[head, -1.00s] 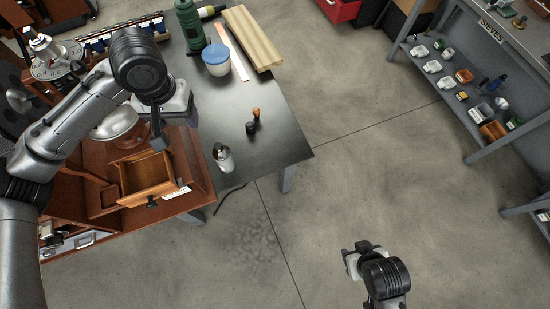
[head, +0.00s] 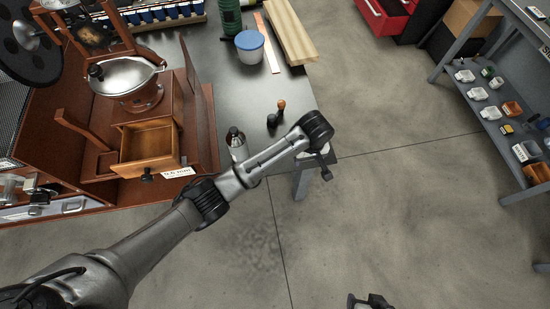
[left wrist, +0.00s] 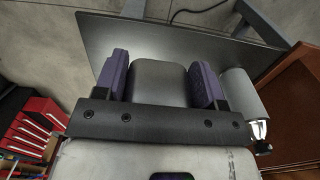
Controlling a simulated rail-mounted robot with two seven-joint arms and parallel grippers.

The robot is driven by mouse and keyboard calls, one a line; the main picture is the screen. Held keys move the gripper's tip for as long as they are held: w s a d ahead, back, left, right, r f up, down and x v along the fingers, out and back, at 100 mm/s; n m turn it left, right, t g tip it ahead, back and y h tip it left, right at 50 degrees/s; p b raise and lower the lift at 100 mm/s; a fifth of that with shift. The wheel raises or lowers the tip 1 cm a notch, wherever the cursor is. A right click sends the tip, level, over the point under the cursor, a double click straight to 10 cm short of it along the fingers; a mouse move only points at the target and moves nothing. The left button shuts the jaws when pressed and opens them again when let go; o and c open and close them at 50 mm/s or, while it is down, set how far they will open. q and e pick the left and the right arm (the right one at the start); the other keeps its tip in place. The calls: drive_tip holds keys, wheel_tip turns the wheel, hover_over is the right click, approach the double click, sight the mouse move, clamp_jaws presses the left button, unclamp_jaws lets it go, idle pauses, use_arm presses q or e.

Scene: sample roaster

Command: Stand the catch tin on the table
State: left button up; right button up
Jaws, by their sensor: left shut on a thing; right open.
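My left gripper (head: 322,166) is over the front right corner of the dark table (head: 205,75). In the left wrist view the left gripper (left wrist: 160,78) is shut on a smooth dark grey, rounded piece, which looks like the catch tin (left wrist: 160,85). Its far end lies against the view of the tabletop; I cannot tell whether it touches the table. In the head view the tin is hidden behind my wrist. My right gripper (head: 370,300) is open at the bottom edge, partly cut off, over the floor.
A silver bottle (head: 237,145) stands close left of my left forearm; it also shows in the left wrist view (left wrist: 243,95). A small dark tool with an orange knob (head: 276,115), a blue-lidded tub (head: 250,52) and the roaster's open wooden drawer (head: 150,145) are nearby.

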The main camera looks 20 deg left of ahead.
use_arm(q)
drive_tip(key=a+f+b, duration=0.1)
drive_tip(key=a+f, duration=0.1)
drive_tip(key=a, duration=0.1)
drive_tip(key=w+a+f+b, duration=0.1)
drive_tip(key=a+f, duration=0.2)
drive_tip(key=a+f+b, duration=0.1)
drive_tip(key=a+f, duration=0.1)
drive_tip(key=a, duration=0.2)
drive_tip(key=shift+w+f+b, duration=0.25)
drive_tip(key=shift+f+b, duration=0.05)
drive_tip(key=shift+w+a+f, duration=0.1)
drive_tip(key=shift+a+f, duration=0.2)
drive_tip(key=shift+a, duration=0.3)
wheel_tip(320, 180, down, 4)
drive_tip(key=shift+f+b, duration=0.1)
drive_tip(key=shift+b, duration=1.1)
drive_tip(key=o, duration=0.9)
drive_tip(key=shift+o, duration=0.2)
